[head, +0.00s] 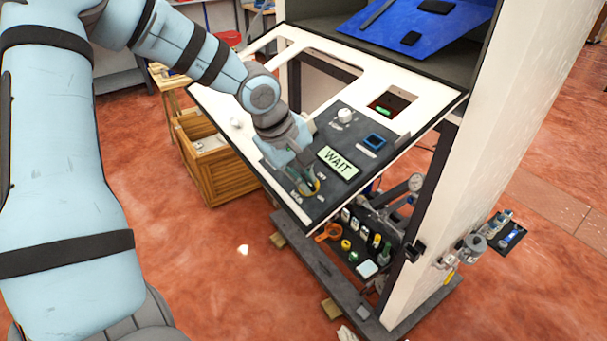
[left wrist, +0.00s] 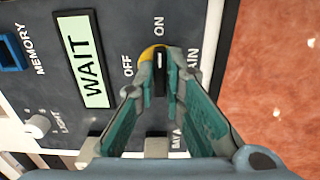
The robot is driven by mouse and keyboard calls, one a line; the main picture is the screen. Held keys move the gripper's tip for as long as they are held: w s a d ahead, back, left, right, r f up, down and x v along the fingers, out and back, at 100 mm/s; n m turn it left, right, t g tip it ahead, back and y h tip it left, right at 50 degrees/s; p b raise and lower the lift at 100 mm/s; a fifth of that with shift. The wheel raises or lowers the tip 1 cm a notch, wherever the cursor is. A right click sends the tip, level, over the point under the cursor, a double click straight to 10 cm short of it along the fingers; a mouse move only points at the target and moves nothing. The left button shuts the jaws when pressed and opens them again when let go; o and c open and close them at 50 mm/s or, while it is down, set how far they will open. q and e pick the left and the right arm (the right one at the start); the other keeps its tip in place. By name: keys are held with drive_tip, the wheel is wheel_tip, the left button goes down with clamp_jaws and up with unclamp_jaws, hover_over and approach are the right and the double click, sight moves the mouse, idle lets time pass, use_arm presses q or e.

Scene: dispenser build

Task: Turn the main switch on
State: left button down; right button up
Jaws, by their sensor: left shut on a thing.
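The main switch, a black knob on a yellow round base (left wrist: 147,52), is on the dark control panel (head: 345,147). In the left wrist view the knob stands lengthwise, with its pale mark pointing up toward the ON label; OFF is to its left. My left gripper (left wrist: 162,82) is shut on the knob, one finger on each side. In the head view the gripper (head: 305,185) covers most of the switch at the panel's lower corner. The right gripper is not in view.
A pale green display (head: 338,163) beside the switch reads WAIT. A blue-framed MEMORY part (head: 374,141) and a white LIGHT knob (left wrist: 37,125) are on the same panel. Below is a shelf with small bottles and an orange part (head: 328,232). A wooden crate (head: 205,165) stands behind.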

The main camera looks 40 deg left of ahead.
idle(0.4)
use_arm(q)
drive_tip(key=c, duration=1.7)
unclamp_jaws()
drive_tip(key=v, duration=1.2)
drive_tip(key=shift+d, duration=0.1)
